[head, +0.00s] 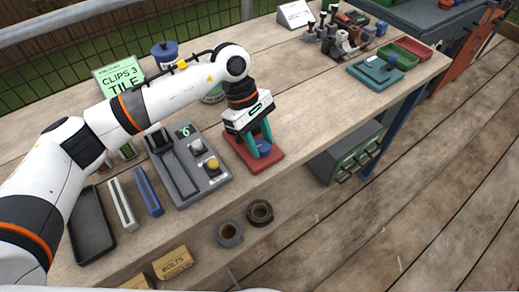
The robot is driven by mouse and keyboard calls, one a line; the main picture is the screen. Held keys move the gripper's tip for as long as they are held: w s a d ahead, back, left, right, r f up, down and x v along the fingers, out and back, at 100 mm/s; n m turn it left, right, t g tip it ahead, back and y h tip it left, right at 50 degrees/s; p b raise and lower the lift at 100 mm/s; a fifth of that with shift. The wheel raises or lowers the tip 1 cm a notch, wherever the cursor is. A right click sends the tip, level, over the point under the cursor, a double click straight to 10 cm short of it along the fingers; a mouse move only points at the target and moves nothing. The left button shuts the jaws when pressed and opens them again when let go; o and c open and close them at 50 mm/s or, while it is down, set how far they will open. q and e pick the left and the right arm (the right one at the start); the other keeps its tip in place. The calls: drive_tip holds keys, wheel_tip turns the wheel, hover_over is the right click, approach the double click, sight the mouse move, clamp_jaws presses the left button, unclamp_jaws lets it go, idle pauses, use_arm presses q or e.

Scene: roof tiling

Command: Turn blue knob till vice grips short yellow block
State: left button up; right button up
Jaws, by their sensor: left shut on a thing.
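My left gripper (259,143) points down over a small red vice (273,163) near the front edge of the bench. Its teal fingers are shut on a blue knob (264,149) on this vice. My gripper hides much of the vice, and I cannot make out a short yellow block in its jaws. A second, teal vice-like device (371,72) with a blue knob (392,60) stands farther right on the bench. My right gripper is not in view.
A grey device (187,175) with a yellow knob (212,164) sits just left of the red vice. Blue and grey bars (148,191) and a black tray (91,228) lie farther left. Tape rolls (260,211) lie in front.

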use_arm(q)
drive_tip(key=shift+m, duration=0.5)
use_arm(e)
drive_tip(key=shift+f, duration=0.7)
use_arm(q)
drive_tip(key=o, duration=1)
drive_tip(key=b+v, duration=0.1)
drive_tip(key=v, duration=1.1)
drive_tip(key=shift+d+r+b, duration=0.1)
drive_tip(key=shift+d+b, duration=0.1)
drive_tip(key=shift+b, duration=0.2)
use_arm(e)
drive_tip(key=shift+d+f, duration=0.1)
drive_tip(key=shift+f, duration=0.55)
